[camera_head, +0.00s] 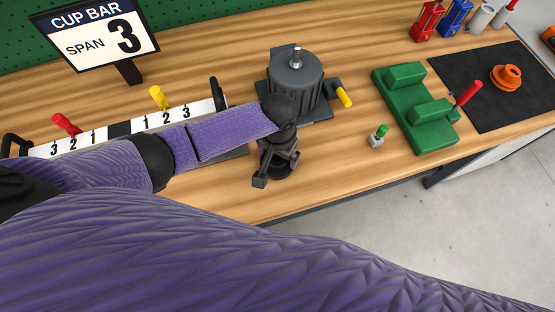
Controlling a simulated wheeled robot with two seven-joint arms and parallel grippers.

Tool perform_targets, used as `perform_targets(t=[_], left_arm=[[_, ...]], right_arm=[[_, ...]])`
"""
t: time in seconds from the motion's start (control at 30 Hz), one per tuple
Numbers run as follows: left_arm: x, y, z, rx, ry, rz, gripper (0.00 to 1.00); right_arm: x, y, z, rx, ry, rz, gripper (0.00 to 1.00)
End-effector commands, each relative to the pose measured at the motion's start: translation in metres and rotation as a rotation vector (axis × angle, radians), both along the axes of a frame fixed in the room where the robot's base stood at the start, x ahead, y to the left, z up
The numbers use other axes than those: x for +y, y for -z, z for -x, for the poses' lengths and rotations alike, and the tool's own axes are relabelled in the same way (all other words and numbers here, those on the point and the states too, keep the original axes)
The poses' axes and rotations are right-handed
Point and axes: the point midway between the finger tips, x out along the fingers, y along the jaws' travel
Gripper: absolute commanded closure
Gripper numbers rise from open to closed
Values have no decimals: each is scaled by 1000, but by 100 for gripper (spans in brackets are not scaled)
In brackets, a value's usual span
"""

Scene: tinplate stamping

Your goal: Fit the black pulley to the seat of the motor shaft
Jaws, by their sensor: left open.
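The grey ribbed motor (296,82) stands upright near the middle of the bench on a dark base plate. Its short bright shaft (296,56) points up from the top and looks bare. My left gripper (263,178) is open, pointing down in front of the motor near the bench's front edge. A dark round thing (285,171) beneath the gripper looks like the black pulley, largely hidden by the gripper; I cannot tell whether the fingers touch it. My right gripper is not in view.
A yellow-handled lever (343,96) sticks out right of the motor. A green fixture (415,108) and a small green-knobbed part (378,136) stand further right. An orange pulley (506,77) lies on a black mat (463,71). A numbered white bar (120,128) is at left, behind my arm.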

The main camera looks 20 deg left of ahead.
Motion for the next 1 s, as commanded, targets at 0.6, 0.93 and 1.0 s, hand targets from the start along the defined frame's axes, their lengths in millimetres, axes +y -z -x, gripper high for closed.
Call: perform_targets(t=[0.6, 0.93, 1.0], left_arm=[[0, -1, 0, 0, 0, 0, 100], [0, -12, -1, -2, 0, 1, 100], [0, -30, -1, -4, 1, 2, 100]], right_arm=[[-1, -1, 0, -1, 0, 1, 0], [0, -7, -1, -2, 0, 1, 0], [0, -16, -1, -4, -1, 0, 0]])
